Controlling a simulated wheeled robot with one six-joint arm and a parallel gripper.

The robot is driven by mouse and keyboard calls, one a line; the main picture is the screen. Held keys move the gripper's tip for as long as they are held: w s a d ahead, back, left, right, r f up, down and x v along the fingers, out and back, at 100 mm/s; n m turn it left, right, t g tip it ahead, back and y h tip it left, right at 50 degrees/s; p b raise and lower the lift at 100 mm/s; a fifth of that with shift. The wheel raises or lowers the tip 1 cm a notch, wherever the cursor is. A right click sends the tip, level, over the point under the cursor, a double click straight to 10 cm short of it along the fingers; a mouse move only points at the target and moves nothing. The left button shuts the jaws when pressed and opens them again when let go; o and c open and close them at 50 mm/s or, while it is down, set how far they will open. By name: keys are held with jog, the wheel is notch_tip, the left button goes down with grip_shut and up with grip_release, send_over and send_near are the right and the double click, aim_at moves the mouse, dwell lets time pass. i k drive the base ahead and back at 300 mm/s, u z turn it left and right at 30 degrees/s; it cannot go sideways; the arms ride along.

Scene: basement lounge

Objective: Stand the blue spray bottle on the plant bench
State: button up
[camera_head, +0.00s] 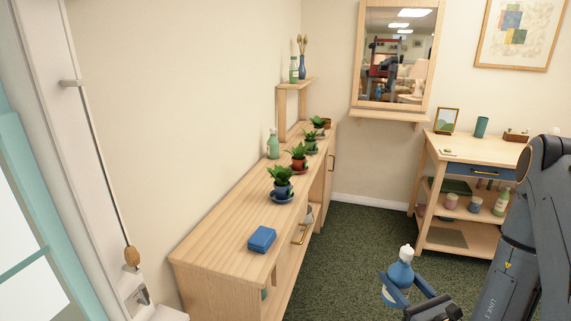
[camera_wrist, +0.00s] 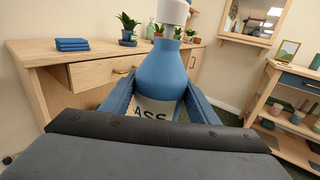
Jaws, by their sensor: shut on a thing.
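The blue spray bottle (camera_head: 400,273) has a white cap and a white label, and it is upright in my gripper (camera_head: 408,295). In the wrist view the blue spray bottle (camera_wrist: 162,75) stands between the two blue fingers of my gripper (camera_wrist: 158,98), which are shut on it. Its lower part is hidden behind the gripper. The plant bench (camera_head: 215,245) is the long wooden cabinet along the left wall, with several potted plants in a row. The bottle is held over the carpet, to the right of the bench and apart from it.
A folded blue cloth (camera_head: 262,239) lies on the bench's near part, with bare wood around it. A green bottle (camera_head: 273,144) stands at the back by the wall. A wooden cart (camera_head: 440,155) with shelves stands at the right. Green carpet (camera_head: 345,235) lies clear between.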

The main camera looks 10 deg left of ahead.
aim_at(237, 209)
jog(key=u, duration=1.2)
